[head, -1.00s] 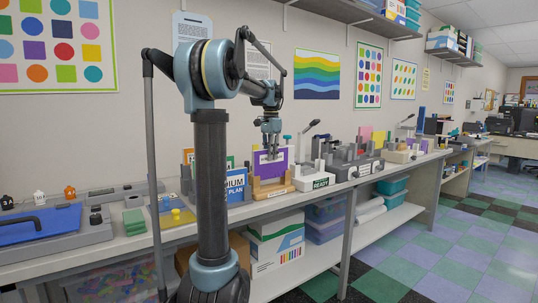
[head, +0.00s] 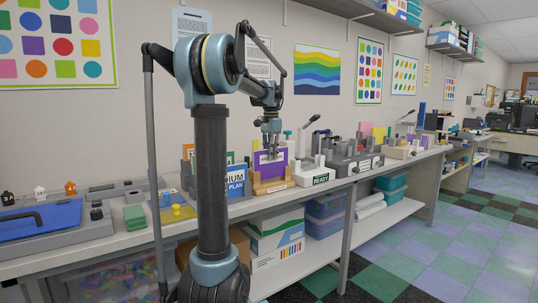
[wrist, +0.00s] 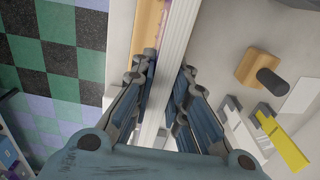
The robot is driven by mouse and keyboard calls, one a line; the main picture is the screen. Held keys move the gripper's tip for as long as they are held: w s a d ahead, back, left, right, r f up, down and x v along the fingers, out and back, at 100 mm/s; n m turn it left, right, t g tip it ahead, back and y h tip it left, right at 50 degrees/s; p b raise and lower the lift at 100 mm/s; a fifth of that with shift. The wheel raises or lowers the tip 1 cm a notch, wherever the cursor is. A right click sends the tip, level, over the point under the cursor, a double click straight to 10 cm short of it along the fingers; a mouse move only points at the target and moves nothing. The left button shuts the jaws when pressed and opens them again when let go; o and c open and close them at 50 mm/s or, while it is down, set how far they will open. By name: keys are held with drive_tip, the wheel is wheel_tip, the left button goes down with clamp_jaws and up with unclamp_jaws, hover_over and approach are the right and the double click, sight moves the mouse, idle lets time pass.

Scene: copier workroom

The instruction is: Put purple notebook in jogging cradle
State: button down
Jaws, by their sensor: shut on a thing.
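The purple notebook (head: 281,161) stands upright at a tan wooden holder (head: 271,186) on the bench in the head view. My gripper (head: 270,153) is above it with the fingers pointing down, shut on its upper part. In the wrist view the notebook (wrist: 171,75) shows edge-on as a pale ridged band between the fingers of my gripper (wrist: 165,105). The holder's tan wood shows beside it. The notebook's lower edge is hidden, so I cannot tell whether it rests in the holder. No label names the jogging cradle; I cannot tell whether this holder is it.
A grey-white device marked READY (head: 321,178) stands close on the right, with a lever. A blue-and-white plan box (head: 235,184) stands close on the left. More grey devices (head: 355,165) line the bench to the right. A yellow piece (wrist: 282,140) shows in the wrist view.

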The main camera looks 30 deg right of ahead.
drive_tip(key=shift+f, duration=1.1)
drive_tip(key=c, duration=1.5)
unclamp_jaws()
drive_tip(key=shift+r, duration=0.1)
wheel_tip(320, 180, up, 12)
drive_tip(key=shift+w+f, duration=0.1)
